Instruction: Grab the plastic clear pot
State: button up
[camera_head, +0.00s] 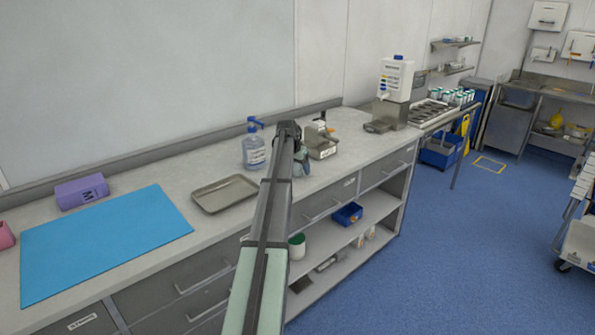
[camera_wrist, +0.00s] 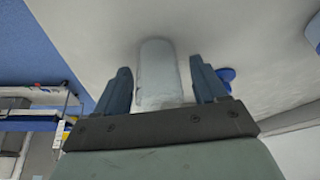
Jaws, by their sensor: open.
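The plastic clear pot (camera_wrist: 158,75) shows in the wrist view as a pale, see-through cylinder on the light worktop. My gripper (camera_wrist: 160,66) is open, with one blue finger on each side of the pot. A gap shows between each finger and the pot, so the fingers do not appear to touch it. In the head view my arm reaches over the counter and my gripper (camera_head: 301,160) is low near its back. I cannot make out the pot there; my arm seems to hide it.
A clear bottle with a blue pump (camera_head: 254,150) stands just left of my gripper. A small beige device (camera_head: 322,142) stands close on the right. A metal tray (camera_head: 224,194), a blue mat (camera_head: 105,241) and a purple box (camera_head: 82,192) lie further left on the counter (camera_head: 163,169).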

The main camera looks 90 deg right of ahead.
jog(key=c, duration=1.1)
jog(key=shift+o, duration=0.2)
